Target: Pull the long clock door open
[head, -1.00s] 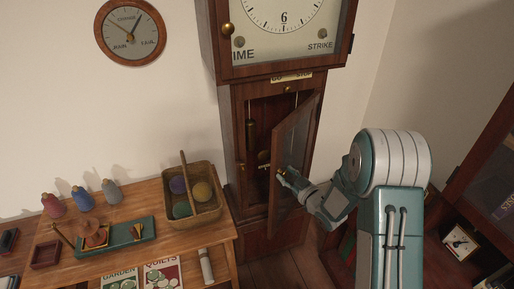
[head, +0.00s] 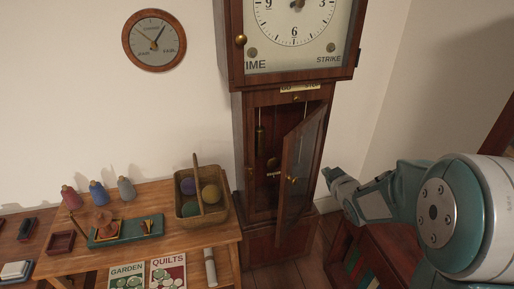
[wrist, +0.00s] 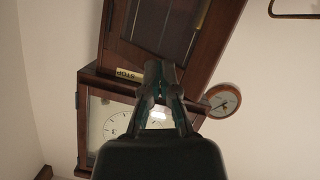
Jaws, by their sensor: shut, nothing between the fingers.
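The long clock door (head: 305,165) is a narrow wooden frame with a dark pane, hinged on its right side. It stands well open, swung out from the tall clock case (head: 239,140). A small brass knob (head: 291,180) sits on the door. Inside the case hang a weight and a pendulum. My gripper (head: 328,172) is shut and empty, to the right of the door and apart from it in the head view. In the wrist view my gripper (wrist: 160,70) is in front of the clock, whose dial (wrist: 112,118) shows tilted at lower left.
A wooden table (head: 70,254) at left holds a wicker basket (head: 222,208) with balls, several spools, a green tray (head: 150,228) and two booklets. A round barometer (head: 154,40) hangs on the wall. Dark red furniture (head: 385,246) stands right, below my arm.

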